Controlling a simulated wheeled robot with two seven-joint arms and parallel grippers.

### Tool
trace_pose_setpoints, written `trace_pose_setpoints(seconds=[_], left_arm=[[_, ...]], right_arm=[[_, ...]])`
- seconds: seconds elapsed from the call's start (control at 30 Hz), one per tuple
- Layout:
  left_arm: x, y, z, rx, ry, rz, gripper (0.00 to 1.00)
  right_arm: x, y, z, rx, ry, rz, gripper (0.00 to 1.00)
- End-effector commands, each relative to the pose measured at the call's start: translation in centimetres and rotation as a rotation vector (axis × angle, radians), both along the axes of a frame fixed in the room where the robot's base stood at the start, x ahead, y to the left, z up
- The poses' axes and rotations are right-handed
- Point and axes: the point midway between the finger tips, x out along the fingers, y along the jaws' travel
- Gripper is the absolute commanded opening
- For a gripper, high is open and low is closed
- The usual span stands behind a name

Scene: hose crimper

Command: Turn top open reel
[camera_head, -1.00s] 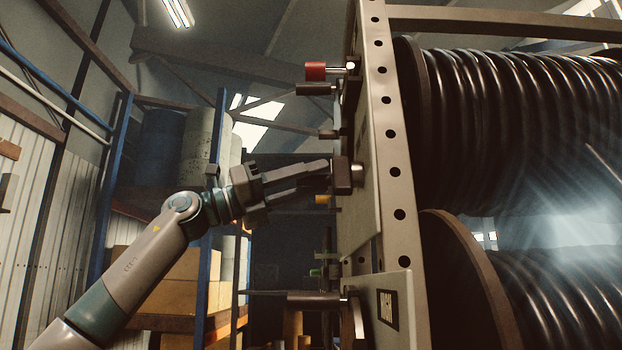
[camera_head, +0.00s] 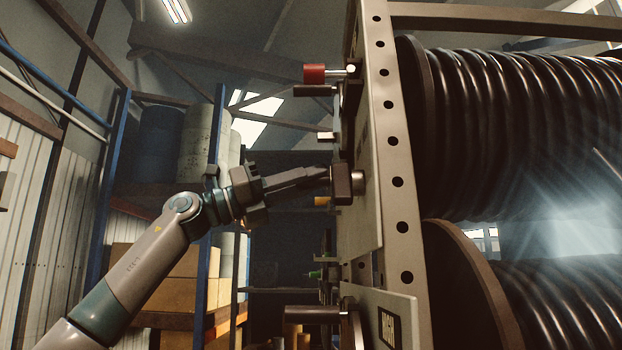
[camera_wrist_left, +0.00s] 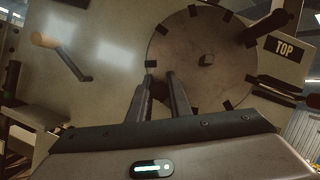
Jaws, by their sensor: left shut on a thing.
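My left gripper (camera_head: 328,172) reaches in from the left. Its fingertips meet a dark block (camera_head: 342,185) that stands out from the side panel of the reel rack, and it is shut on it. The left wrist view shows its two fingers (camera_wrist_left: 158,82) with a small gap, over the lower left part of a round disc (camera_wrist_left: 207,88). The disc has a centre nut, dark tabs around its rim and a dark handle (camera_wrist_left: 265,28) at upper right. A TOP label (camera_wrist_left: 284,48) is beside it. The fingers hide what is between them. My right gripper is not in view.
Upper (camera_head: 500,135) and lower (camera_head: 560,300) reels of black hose fill the right. A red knob (camera_head: 315,73) and a lower dark handle (camera_head: 312,314) stick out leftward. An orange-ended crank (camera_wrist_left: 62,55) is left of the disc. Shelves with boxes (camera_head: 185,290) stand behind my arm.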

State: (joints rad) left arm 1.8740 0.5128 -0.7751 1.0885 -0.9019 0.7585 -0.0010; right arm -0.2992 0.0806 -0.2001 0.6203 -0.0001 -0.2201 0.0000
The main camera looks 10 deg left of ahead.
Motion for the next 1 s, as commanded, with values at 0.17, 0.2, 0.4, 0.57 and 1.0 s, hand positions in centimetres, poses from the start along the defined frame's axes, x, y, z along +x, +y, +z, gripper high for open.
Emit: trace_pose_setpoints(seconds=[0.17,0.2,0.4,0.57,1.0], left_arm=[[0.0,0.0,-0.1,0.001,0.0,0.0,0.35],[0.0,0.0,-0.1,0.001,0.0,0.0,0.35],[0.0,-0.1,-0.2,0.003,0.001,-0.001,0.35],[-0.1,0.2,-0.4,0.003,0.001,-0.002,0.35],[-2.2,5.3,-2.8,0.002,0.0,0.0,0.35]], right_arm=[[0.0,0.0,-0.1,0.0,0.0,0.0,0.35],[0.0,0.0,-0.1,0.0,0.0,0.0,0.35],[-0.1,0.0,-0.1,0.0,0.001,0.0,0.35],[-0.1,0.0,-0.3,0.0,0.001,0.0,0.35],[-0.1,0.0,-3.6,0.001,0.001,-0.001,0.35]])
